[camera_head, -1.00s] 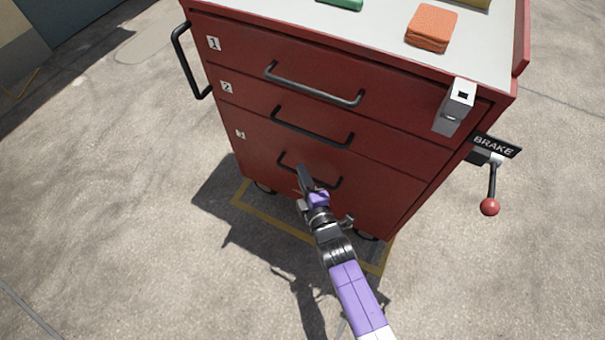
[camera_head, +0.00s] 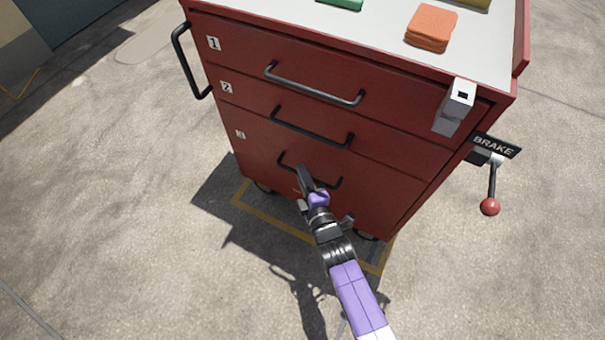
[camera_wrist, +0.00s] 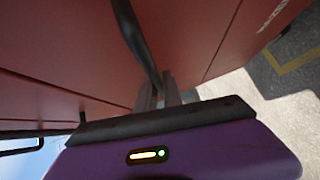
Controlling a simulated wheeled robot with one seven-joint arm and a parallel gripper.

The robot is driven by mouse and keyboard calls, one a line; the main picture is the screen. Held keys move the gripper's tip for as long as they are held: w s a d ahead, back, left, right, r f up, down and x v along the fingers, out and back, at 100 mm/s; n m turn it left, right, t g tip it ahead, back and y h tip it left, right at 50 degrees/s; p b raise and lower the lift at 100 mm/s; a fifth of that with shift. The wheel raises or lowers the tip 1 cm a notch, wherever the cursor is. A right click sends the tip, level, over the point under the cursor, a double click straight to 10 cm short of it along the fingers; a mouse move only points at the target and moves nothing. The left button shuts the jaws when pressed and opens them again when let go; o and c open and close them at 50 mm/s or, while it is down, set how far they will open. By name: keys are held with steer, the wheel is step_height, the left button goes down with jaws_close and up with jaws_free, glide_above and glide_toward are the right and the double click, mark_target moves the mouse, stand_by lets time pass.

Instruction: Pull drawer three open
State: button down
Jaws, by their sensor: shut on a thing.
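The red tool cart (camera_head: 300,110) has stacked drawers with number labels and black bar handles. Drawer three (camera_head: 262,145) is the lowest, marked by a small label at its left, and its front looks flush with the cart. Its black handle (camera_head: 332,184) is partly hidden behind my gripper (camera_head: 304,178). In the wrist view the dark handle bar (camera_wrist: 135,38) runs down between the fingers of my gripper (camera_wrist: 160,90), which is shut on it. The fingertips are partly hidden in the head view.
Drawer two's handle (camera_head: 312,130) and drawer one's handle (camera_head: 314,88) are above. A brake lever with a red knob (camera_head: 489,206) sticks out at the right. A grey latch block (camera_head: 454,108) sits at the top right corner. The concrete in front is open.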

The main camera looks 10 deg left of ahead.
steer(key=shift+s, duration=0.15)
steer(key=s+a+p, duration=0.3)
steer(key=s, duration=0.6)
steer(key=s+a+p, duration=0.4)
steer(key=s, duration=0.6)
steer(key=shift+s, duration=0.15)
steer(key=c, duration=1.5)
jaws_free()
steer(key=p+v, duration=0.2)
steer(key=v, duration=0.5)
steer(key=shift+s+d, duration=0.15)
steer(key=shift+s, duration=0.2)
